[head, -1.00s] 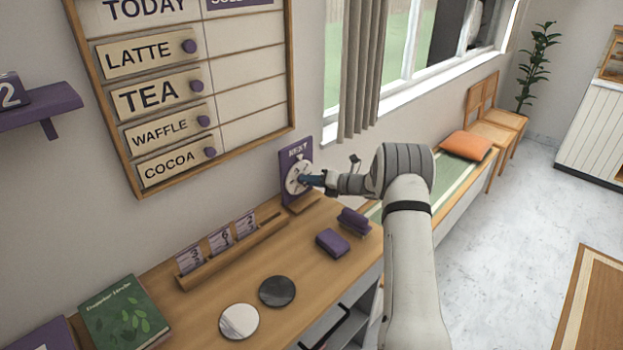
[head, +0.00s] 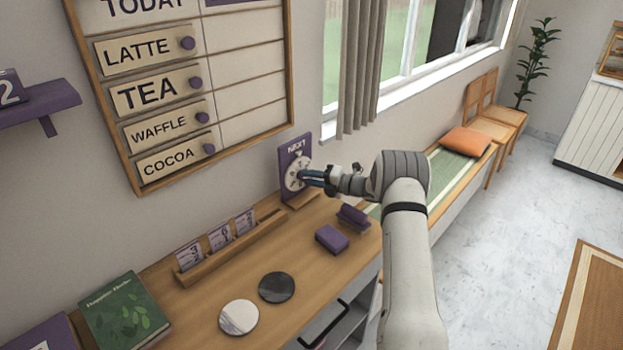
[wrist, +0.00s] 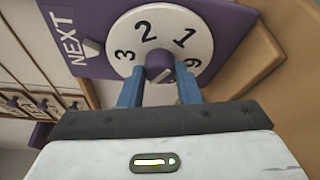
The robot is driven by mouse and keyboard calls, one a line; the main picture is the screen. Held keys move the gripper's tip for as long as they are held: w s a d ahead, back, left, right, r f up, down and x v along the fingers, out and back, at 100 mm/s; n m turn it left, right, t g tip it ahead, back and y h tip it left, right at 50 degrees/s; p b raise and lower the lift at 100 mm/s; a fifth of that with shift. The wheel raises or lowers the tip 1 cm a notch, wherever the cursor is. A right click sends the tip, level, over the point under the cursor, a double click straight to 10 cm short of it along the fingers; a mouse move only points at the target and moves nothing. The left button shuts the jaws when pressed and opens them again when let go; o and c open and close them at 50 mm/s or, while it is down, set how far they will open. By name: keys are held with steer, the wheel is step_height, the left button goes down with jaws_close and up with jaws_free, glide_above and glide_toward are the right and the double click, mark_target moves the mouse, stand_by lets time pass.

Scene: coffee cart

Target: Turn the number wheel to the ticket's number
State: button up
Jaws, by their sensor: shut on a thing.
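The number wheel (head: 297,172) is a white disc on an upright purple board marked NEXT (head: 293,153). In the wrist view the wheel (wrist: 146,30) shows 3, 2, 1 and a 6 or 9; its lower part is hidden. A pale pointer (wrist: 92,47) beside NEXT lies closest to the 3. My gripper (head: 306,177) is shut on the wheel's purple centre knob (wrist: 160,65), one blue finger on each side. Three ticket cards stand in a wooden rack (head: 232,248); the left one (head: 190,255) seems to read 3, the others are hard to read.
A purple block (head: 331,239) and a purple holder (head: 353,217) stand on the counter near my arm. Two round discs (head: 277,288) and a green book (head: 124,313) lie further left. A menu board (head: 190,90) hangs on the wall above.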

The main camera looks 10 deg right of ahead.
steer(key=o, duration=1)
steer(key=shift+d, duration=0.1)
steer(key=b+v, duration=0.1)
steer(key=v, duration=0.6)
steer(key=shift+s+d+b, duration=0.15)
steer(key=shift+d+b, duration=0.15)
steer(key=shift+b, duration=0.1)
